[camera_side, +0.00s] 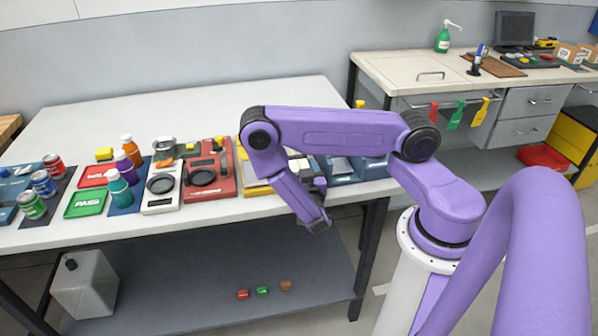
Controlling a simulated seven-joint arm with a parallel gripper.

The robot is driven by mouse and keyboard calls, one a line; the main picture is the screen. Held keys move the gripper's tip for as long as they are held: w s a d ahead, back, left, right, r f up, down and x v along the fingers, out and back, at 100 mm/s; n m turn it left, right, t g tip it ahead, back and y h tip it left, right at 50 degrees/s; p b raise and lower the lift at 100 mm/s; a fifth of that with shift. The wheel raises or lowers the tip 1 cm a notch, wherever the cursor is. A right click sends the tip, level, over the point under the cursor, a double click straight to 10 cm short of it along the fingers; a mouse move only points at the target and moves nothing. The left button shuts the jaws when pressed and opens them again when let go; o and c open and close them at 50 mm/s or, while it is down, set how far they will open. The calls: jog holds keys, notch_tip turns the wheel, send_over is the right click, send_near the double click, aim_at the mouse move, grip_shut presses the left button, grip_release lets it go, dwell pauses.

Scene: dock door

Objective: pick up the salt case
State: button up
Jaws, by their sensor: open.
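I cannot tell which item is the salt case; no readable label picks it out. Three small box-like items lie on the lower shelf: a red one (243,294), a green one (262,291) and a brown one (286,285). My gripper (319,226) points down at the front edge of the long white table (250,103), above and to the right of these items and apart from them. It is open, and nothing shows in it. My arm hides part of the table's right end.
Cans (43,183), bottles (119,188), a black-and-white scale (161,186) and a red device (207,178) crowd the table's front. Its back is clear. A pale jug (85,284) stands on the lower shelf (200,289) at left. A workbench (400,72) stands behind at right.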

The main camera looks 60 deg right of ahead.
jog(key=shift+w+d, duration=0.3)
jog(key=c, duration=0.8)
